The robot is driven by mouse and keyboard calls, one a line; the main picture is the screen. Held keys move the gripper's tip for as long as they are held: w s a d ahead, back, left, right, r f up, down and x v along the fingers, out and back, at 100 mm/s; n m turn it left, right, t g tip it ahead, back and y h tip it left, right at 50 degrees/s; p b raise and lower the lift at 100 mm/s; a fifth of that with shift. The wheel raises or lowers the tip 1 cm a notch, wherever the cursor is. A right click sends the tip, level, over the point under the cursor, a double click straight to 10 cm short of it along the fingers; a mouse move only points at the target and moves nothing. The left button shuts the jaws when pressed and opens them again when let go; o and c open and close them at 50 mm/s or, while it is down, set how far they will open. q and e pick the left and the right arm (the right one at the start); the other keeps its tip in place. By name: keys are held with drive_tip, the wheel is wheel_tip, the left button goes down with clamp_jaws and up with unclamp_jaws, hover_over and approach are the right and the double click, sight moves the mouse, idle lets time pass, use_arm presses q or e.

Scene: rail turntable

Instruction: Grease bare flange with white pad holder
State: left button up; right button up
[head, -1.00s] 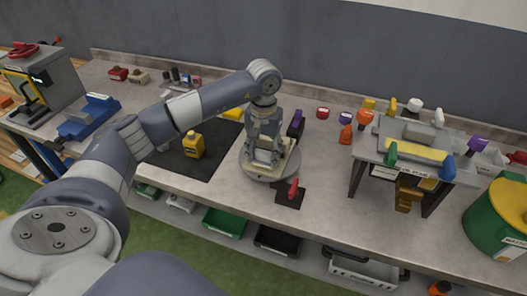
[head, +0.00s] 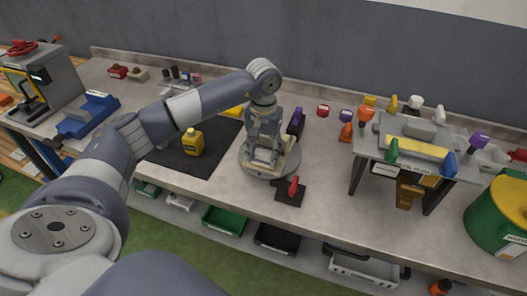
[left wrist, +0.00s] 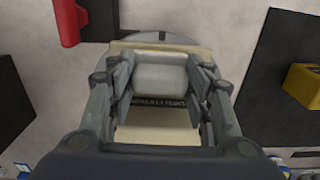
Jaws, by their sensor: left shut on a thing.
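My left gripper (head: 262,150) points down over the round grey turntable (head: 288,169) on the bench. In the left wrist view the fingers (left wrist: 160,85) are shut on a pale grey-white block (left wrist: 160,76). Under the block lies a cream plate (left wrist: 155,133) with a dark lettered strip, partly hidden by the fingers. I cannot tell whether this plate or block carries the bare flange. A white-topped piece (head: 414,102) stands at the back of the rack on the right; I cannot tell if it is the white pad holder. My right gripper is not in view.
A red handle (head: 293,185) on a dark plate sits in front. A rack (head: 384,157) with coloured handles and a green-yellow drum (head: 497,214) are right. Bins hang below the bench edge.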

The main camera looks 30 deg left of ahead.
use_arm(q)
drive_tip(key=shift+f, duration=0.25)
drive_tip(key=shift+r, duration=0.1)
drive_tip(key=shift+a, duration=0.1)
drive_tip(key=shift+s+a+r+b, duration=0.1)
drive_tip(key=shift+s+a+b, duration=0.1)
drive_tip(key=shift+a, duration=0.25)
drive_tip(key=shift+s+a+b, duration=0.1)
drive_tip(key=shift+a+b, duration=0.05)
drive_tip(key=shift+a, duration=0.3)
drive_tip(key=shift+s+a+b, duration=0.15)
drive_tip(key=shift+a+b, duration=0.25)
drive_tip(key=shift+a, duration=0.55)
drive_tip(key=shift+d, duration=0.2)
